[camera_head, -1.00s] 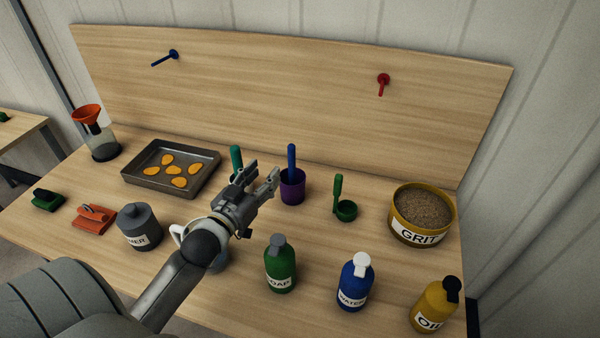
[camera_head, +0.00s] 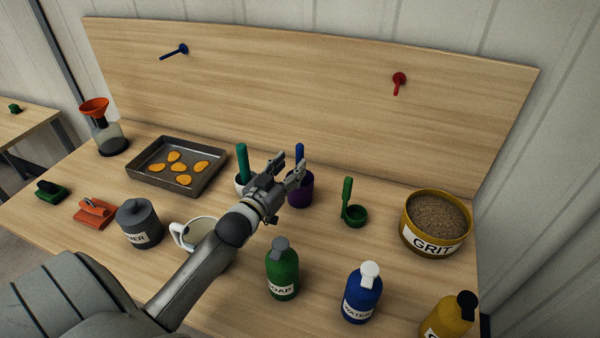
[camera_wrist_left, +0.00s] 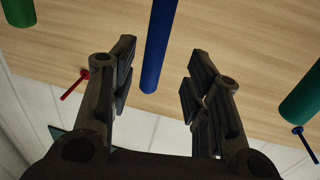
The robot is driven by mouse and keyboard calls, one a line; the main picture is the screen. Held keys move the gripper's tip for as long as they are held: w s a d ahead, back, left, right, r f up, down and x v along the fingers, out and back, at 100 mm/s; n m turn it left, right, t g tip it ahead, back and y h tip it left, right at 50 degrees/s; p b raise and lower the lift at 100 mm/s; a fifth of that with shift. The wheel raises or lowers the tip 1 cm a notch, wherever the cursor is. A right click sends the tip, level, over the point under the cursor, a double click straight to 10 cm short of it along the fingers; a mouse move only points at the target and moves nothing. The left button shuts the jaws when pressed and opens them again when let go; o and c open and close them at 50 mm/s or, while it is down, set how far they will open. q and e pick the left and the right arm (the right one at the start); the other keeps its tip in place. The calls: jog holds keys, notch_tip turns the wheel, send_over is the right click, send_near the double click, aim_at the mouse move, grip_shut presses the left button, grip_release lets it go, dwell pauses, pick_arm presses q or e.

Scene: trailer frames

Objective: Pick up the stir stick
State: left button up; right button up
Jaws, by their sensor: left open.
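A blue stick (camera_head: 299,151) stands upright in a purple cup (camera_head: 308,190) near the back of the table. A teal stick (camera_head: 242,162) leans in a white cup (camera_head: 239,188) to its left. My left gripper (camera_head: 291,165) is open and empty, just in front of the purple cup, hiding part of it and of the blue stick. In the left wrist view the blue stick (camera_wrist_left: 158,45) appears between the two spread fingers (camera_wrist_left: 162,72), with a gap on both sides. The teal stick (camera_wrist_left: 300,95) is off to the right there. My right gripper is out of view.
A white mug (camera_head: 182,236) sits under my left forearm. A green scoop (camera_head: 355,216), grit bowl (camera_head: 408,232) and baking tray (camera_head: 216,171) stand around. The wooden backboard (camera_head: 290,90) rises behind.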

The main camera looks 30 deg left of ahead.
aim_at(298, 161)
pick_arm(q)
jog(key=w+p, duration=0.1)
jog(key=w, duration=0.3)
jog(key=shift+w+d+f, duration=0.1)
jog(key=shift+w+d, duration=0.05)
jog(key=shift+w, duration=0.25)
grip_shut()
